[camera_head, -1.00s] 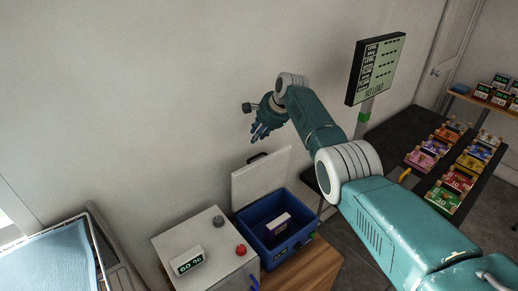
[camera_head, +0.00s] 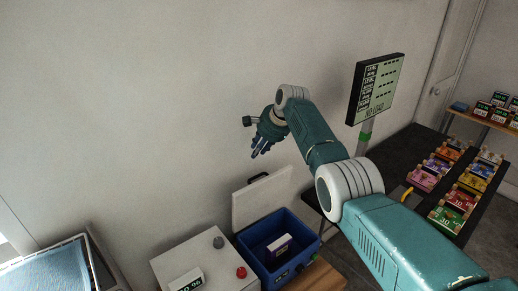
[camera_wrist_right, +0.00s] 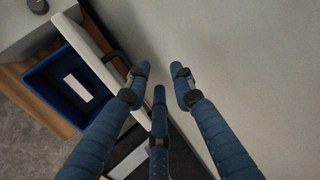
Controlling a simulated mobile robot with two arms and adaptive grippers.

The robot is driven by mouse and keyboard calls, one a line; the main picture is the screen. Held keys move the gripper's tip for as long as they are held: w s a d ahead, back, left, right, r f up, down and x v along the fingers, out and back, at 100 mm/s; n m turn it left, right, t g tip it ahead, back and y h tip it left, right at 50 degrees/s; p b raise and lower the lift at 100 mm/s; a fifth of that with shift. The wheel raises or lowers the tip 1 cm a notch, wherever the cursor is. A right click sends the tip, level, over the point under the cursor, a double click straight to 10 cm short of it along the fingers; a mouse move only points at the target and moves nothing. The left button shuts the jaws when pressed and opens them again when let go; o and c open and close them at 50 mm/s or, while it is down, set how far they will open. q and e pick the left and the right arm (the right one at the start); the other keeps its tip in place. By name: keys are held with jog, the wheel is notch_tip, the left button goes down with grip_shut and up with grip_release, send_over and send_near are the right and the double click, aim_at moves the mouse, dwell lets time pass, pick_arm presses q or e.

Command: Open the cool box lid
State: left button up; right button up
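The cool box is a blue open-topped box (camera_head: 287,271) at the lower middle of the head view. Its white lid (camera_head: 262,199) stands raised at the back, near the wall, with a dark handle on its top edge. A small white and purple pack (camera_head: 279,245) sits inside the box. My right gripper (camera_head: 258,149) is above the lid, apart from it, with nothing between its fingers. In the right wrist view its blue fingers (camera_wrist_right: 160,85) are spread, with the box (camera_wrist_right: 68,88) and the lid's edge (camera_wrist_right: 98,50) at left. My left gripper is not in view.
A white appliance (camera_head: 204,268) with a red button and a display stands left of the box. A display screen (camera_head: 375,88) stands right of my arm. A dark table (camera_head: 405,150) holds several coloured packs. A tray with blue cloth (camera_head: 50,272) is at lower left.

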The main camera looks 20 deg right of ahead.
jog(key=v, duration=1.2)
